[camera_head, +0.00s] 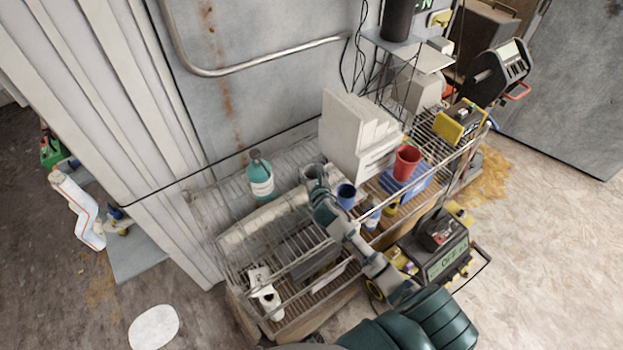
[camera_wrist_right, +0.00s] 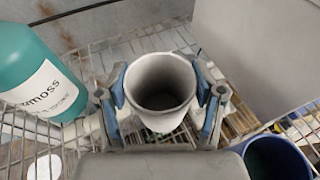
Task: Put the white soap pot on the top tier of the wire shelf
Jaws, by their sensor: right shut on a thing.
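The white soap pot (camera_wrist_right: 160,88) looks pale grey-white, open at the top and empty, in the right wrist view. My right gripper (camera_wrist_right: 163,92) is shut on it, with one blue-padded finger on each side. In the head view the pot (camera_head: 311,171) is upright over the top tier of the wire shelf (camera_head: 222,190), its lower part partly hidden by my right gripper (camera_head: 316,186). I cannot tell whether its base touches the wires. My left gripper is not in view.
A teal bottle (camera_head: 260,175) stands left of the pot on the top tier. A blue cup (camera_head: 346,196) is close on the right, with a red cup (camera_head: 406,163) and a pale box-like block (camera_head: 352,135) beyond. A grey wall borders the shelf's back.

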